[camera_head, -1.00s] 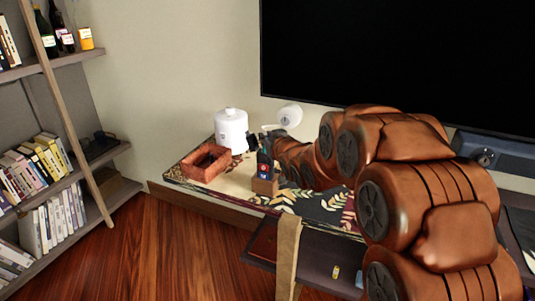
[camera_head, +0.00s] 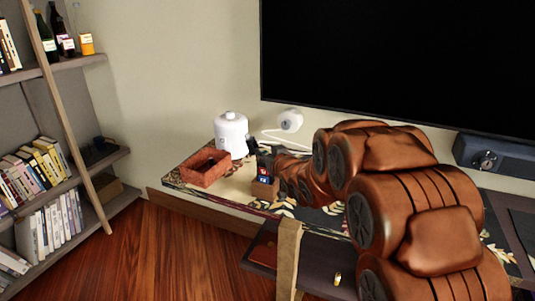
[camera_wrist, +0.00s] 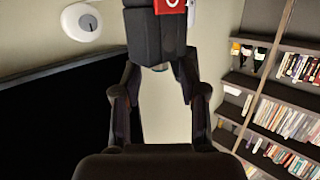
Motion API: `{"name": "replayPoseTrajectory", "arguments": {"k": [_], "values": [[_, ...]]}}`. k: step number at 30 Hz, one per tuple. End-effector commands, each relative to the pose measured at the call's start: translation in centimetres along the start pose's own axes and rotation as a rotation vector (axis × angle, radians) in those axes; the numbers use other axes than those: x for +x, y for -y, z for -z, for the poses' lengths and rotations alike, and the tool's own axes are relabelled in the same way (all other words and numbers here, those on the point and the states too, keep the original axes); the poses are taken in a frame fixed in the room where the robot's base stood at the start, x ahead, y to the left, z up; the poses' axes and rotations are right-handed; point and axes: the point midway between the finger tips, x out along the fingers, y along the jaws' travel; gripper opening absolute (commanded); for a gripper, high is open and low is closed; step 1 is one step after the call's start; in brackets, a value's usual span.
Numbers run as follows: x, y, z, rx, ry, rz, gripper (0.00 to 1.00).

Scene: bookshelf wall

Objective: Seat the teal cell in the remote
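I see no teal cell now; my arm covers the part of the lower shelf where a small teal thing showed earlier. A small yellow cell (camera_head: 338,278) stands on that dark shelf. I cannot pick out the remote for certain.
A red-brown open box (camera_head: 205,168) and a white canister (camera_head: 231,134) stand at the desk's left end. A white round device (camera_head: 290,120) is behind. The large black screen (camera_head: 400,60) rises along the wall. A bookshelf (camera_head: 60,160) stands at left, clear of the desk.

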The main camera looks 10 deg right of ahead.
Motion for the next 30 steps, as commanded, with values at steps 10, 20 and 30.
{"name": "replayPoseTrajectory", "arguments": {"k": [10,20,30], "values": [[-0.5,0.0,0.2,0.000,0.001,-0.001,0.42],[-4.2,-0.1,0.2,0.001,0.001,-0.001,0.42],[-8.5,-0.1,0.2,0.000,0.002,-0.002,0.42]]}}
